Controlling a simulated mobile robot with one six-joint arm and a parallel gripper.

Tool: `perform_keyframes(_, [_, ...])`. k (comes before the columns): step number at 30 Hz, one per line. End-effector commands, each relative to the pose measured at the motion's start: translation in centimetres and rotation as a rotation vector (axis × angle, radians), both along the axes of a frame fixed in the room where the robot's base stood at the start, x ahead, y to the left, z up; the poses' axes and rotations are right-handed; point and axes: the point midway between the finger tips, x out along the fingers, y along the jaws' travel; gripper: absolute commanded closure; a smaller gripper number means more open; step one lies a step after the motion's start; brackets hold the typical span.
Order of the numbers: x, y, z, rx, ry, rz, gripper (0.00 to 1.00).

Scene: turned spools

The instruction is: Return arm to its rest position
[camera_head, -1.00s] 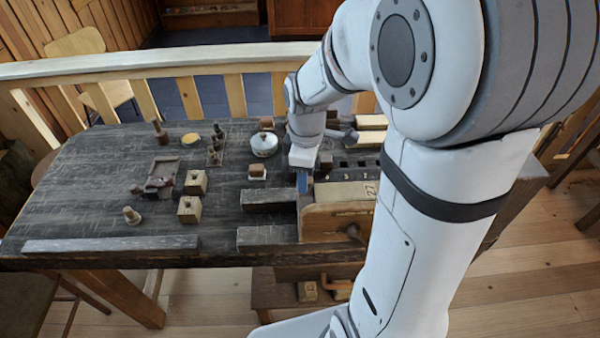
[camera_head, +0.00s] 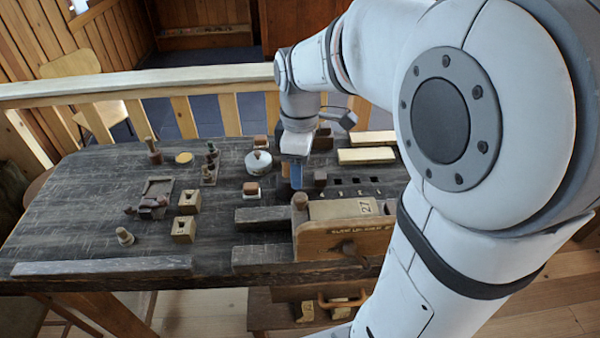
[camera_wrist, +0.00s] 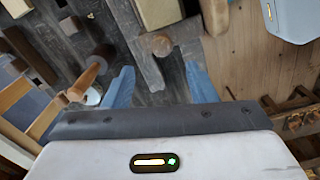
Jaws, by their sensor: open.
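My gripper (camera_head: 295,172) hangs over the dark workbench (camera_head: 85,205), just behind the wooden vise (camera_head: 340,240) with the number 27 on its top. Its blue fingers are apart with nothing held between them. In the wrist view my gripper (camera_wrist: 158,90) shows both blue fingers spread, and a round wooden knob on a dark bar (camera_wrist: 160,65) lies beyond them, apart from the fingers. My arm reaches in from the right and hides the right part of the bench.
Several small blocks (camera_head: 184,229), turned pieces (camera_head: 125,236), a white lidded pot (camera_head: 258,162) and pale planks (camera_head: 366,155) stand on the bench. A wooden railing (camera_head: 150,85) runs behind it. The bench's left part has bare room.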

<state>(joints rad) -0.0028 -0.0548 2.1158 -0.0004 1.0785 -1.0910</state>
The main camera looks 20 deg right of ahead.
Motion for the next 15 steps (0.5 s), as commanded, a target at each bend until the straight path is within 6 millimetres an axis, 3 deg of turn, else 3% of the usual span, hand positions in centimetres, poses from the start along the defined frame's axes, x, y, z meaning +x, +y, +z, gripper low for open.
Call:
perform_keyframes(11, [-0.01, 0.03, -0.02, 0.000, 0.000, 0.000, 0.48])
perform_keyframes(15, [-0.85, 0.00, 0.29, 0.001, -0.020, -0.066, 0.48])
